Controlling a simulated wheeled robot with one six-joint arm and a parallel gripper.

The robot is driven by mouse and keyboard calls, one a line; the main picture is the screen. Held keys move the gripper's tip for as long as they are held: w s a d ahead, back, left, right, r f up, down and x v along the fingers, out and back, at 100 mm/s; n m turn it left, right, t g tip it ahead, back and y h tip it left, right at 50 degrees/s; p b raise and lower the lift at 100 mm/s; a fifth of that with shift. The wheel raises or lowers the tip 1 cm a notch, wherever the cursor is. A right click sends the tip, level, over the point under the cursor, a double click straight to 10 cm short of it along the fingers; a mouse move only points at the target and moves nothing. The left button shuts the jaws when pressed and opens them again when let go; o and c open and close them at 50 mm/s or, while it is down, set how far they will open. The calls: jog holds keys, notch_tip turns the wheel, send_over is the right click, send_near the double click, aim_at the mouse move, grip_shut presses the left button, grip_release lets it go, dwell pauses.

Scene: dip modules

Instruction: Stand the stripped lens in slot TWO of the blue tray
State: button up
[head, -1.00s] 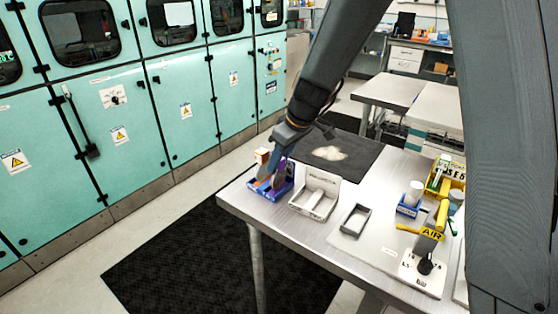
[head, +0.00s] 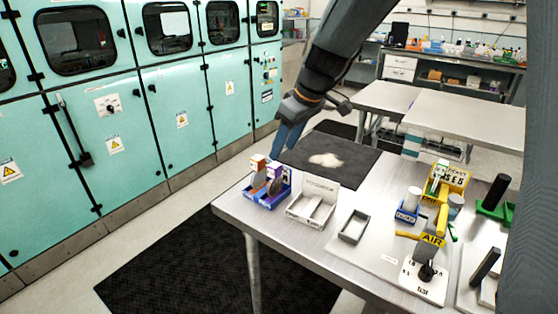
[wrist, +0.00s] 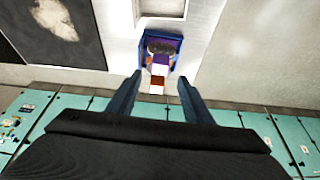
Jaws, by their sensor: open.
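The blue tray (head: 268,204) stands at the near left corner of the steel table. It also shows ahead of my gripper in the wrist view (wrist: 144,60). A dark grey round lens (head: 277,186) stands in it on the right, by a purple and white marker; it shows as a dark oval in the wrist view (wrist: 161,47). Slot numbers are not readable. My gripper (head: 285,146) is open and empty above and behind the tray; the wrist view shows its fingers apart (wrist: 160,84).
The yellow AIR stand (head: 432,240) and a blue holder (head: 407,212) are further right. A dark mat (head: 335,143) lies behind.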

jog(key=s+d+f+m+h, duration=0.1)
jog(key=s+d+f+m, duration=0.2)
jog(key=s+d, duration=0.2)
jog(key=s+d+f+m+g+h, duration=0.1)
jog(key=s+d+f+m, duration=0.2)
jog(key=s, duration=0.5)
jog(key=s+d+f+m+h, duration=0.1)
jog(key=s+d+f+m, duration=0.3)
jog(key=s+d+f, duration=0.1)
jog(key=shift+s+d, duration=0.4)
jog(key=shift+s, duration=0.3)
jog(key=shift+s+d, duration=0.4)
jog(key=shift+s, duration=0.25)
jog(key=shift+f+b, duration=0.15)
jog(key=shift+b, duration=0.25)
jog(key=shift+c, duration=0.4)
